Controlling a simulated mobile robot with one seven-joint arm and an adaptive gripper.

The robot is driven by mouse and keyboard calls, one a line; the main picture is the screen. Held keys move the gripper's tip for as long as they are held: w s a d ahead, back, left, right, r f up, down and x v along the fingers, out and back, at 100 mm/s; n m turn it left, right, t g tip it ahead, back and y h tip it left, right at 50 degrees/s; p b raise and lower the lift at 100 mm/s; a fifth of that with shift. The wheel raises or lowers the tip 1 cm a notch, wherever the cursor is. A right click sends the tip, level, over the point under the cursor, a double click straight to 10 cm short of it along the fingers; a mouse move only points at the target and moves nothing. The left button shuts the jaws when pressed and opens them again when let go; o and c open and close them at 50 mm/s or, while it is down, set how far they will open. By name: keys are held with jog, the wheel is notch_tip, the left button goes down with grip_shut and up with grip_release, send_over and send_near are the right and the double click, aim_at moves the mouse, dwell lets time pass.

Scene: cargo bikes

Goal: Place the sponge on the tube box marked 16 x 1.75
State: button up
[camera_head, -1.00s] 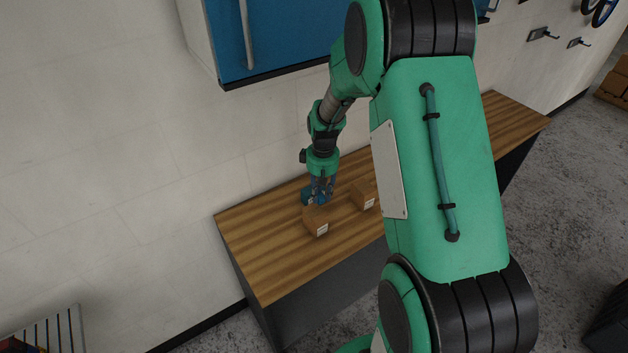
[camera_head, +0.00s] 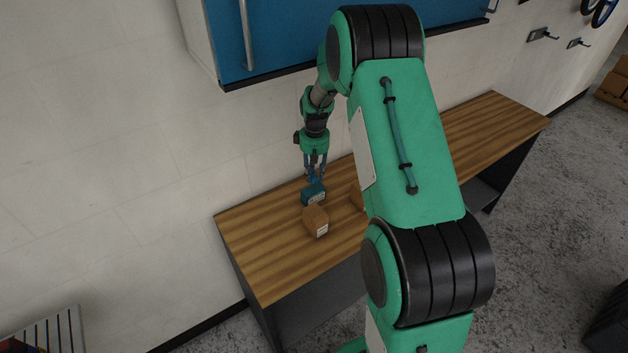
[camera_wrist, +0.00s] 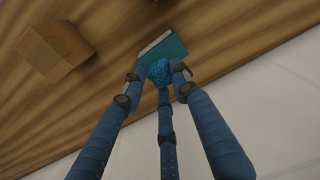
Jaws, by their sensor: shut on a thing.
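My gripper (camera_wrist: 158,78) has its fingers closed around a small textured blue sponge (camera_wrist: 158,70). In the head view my gripper (camera_head: 315,176) points down over the back of the wooden bench. Just below and beyond the sponge is a teal box (camera_wrist: 172,46) with a pale label face; it also shows in the head view (camera_head: 313,194). I cannot read its marking, nor tell whether the sponge touches it. A brown cardboard box (camera_head: 315,221) with a white label stands just in front of the teal box; its label is too small to read.
A second brown box (camera_head: 357,197) is partly hidden behind my arm. The wooden bench top (camera_head: 262,250) is clear to the left. A white wall (camera_head: 130,130) runs behind the bench, with a blue cabinet (camera_head: 285,35) above.

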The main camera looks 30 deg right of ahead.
aim_at(314, 175)
jog(key=shift+f, duration=1.75)
jog(key=shift+f, duration=0.1)
jog(key=o, duration=0.7)
jog(key=shift+o, duration=0.2)
jog(key=shift+s+r, duration=0.1)
jog(key=shift+r, duration=2)
